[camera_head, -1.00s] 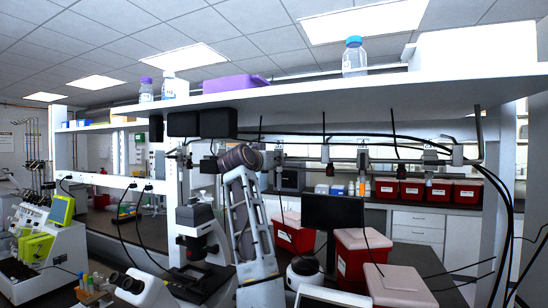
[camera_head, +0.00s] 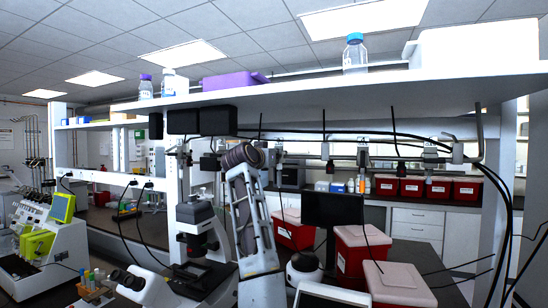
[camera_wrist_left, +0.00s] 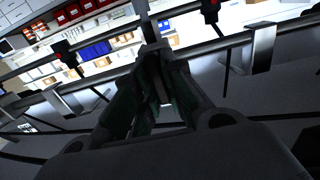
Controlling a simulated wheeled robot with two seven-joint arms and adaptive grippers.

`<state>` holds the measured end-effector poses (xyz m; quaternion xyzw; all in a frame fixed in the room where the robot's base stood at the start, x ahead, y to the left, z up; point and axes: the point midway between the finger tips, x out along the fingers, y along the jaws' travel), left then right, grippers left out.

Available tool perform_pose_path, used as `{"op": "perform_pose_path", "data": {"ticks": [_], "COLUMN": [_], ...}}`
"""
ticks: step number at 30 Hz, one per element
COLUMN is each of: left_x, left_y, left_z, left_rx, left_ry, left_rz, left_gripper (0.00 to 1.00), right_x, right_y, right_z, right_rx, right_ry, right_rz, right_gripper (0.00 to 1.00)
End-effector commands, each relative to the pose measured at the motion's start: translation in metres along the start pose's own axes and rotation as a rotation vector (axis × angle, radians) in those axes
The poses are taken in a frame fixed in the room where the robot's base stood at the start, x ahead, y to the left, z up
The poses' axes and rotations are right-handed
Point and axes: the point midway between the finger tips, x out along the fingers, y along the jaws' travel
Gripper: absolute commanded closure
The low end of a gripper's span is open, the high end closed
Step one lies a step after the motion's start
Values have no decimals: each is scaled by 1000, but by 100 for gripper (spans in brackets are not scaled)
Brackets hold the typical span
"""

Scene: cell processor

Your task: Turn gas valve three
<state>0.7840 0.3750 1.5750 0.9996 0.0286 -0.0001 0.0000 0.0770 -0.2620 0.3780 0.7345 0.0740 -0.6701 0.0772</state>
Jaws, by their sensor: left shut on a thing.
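A row of gas valves hangs on a thin horizontal pipe under the shelf; one dark valve (camera_head: 325,151) and another (camera_head: 363,156) show right of my left arm. My left gripper (camera_head: 271,158) is up at this pipe, small and partly hidden behind my own wrist. In the left wrist view its fingers (camera_wrist_left: 153,52) are closed together on a valve at the pipe, and they mostly hide it. I cannot read the valve's number or its handle angle. Neighbouring valves (camera_wrist_left: 65,54) stand apart on either side in that view. My right gripper is not in view.
The shelf (camera_head: 330,94) runs above the pipe, with bottles and a purple box (camera_head: 236,81). Black cables hang at the right. A microscope (camera_head: 197,240), a dark monitor (camera_head: 332,217) and red bins (camera_head: 352,257) stand below.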

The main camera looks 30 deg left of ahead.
Motion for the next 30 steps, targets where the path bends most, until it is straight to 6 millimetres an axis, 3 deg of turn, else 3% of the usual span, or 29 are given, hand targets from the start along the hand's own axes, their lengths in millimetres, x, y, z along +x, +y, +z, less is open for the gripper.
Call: {"op": "perform_pose_path", "data": {"ticks": [14, 30], "left_x": [0, 0], "left_y": [0, 1], "left_z": [1, 2], "left_rx": [81, 397], "left_ry": [-2, -3], "left_rz": [-1, -3], "left_gripper": [100, 100], "right_x": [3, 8], "right_y": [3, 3], "right_z": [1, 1], "right_rx": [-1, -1], "right_ry": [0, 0], "right_rz": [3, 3], "right_gripper": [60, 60]}}
